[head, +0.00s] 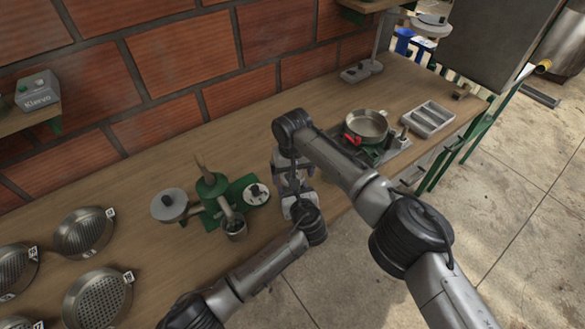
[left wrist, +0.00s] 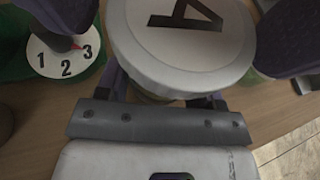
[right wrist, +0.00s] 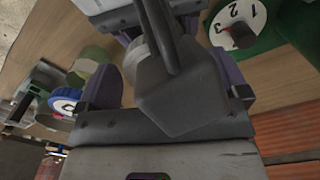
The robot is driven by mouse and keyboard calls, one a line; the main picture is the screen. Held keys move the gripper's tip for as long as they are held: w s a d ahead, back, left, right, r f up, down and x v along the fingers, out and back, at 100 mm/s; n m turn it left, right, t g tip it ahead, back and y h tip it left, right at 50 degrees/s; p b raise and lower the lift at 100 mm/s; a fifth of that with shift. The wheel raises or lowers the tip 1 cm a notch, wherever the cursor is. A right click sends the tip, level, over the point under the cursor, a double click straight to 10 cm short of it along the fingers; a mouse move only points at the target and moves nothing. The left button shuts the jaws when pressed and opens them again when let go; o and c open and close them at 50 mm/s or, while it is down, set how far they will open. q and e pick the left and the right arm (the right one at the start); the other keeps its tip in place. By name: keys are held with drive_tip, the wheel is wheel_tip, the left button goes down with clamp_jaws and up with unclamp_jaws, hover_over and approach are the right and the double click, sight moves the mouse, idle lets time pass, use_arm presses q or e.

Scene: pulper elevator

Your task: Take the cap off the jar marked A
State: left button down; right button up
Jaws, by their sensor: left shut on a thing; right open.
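The jar marked A shows from above in the left wrist view as a round white cap (left wrist: 185,62) with a black A. The cap sits over the jar, and most of the jar's body is hidden under it. My left gripper (head: 297,201) is shut on the jar, with its fingers just below the cap's rim. My right gripper (head: 290,166) is close above the left one over the bench. In the right wrist view its purple fingers (right wrist: 170,85) are spread apart. A dark grey piece shows between them; I cannot tell what it is.
The green pulper (head: 211,187) with its numbered dial (head: 257,193) stands just left of my grippers, with a metal cup (head: 236,230) at its front. Several round sieves (head: 84,233) lie further left. A pan (head: 366,125) and a grey tray (head: 430,119) are at the right.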

drive_tip(key=c, duration=0.9)
drive_tip(key=n, duration=0.3)
drive_tip(key=shift+c, duration=0.2)
drive_tip(key=o, duration=1)
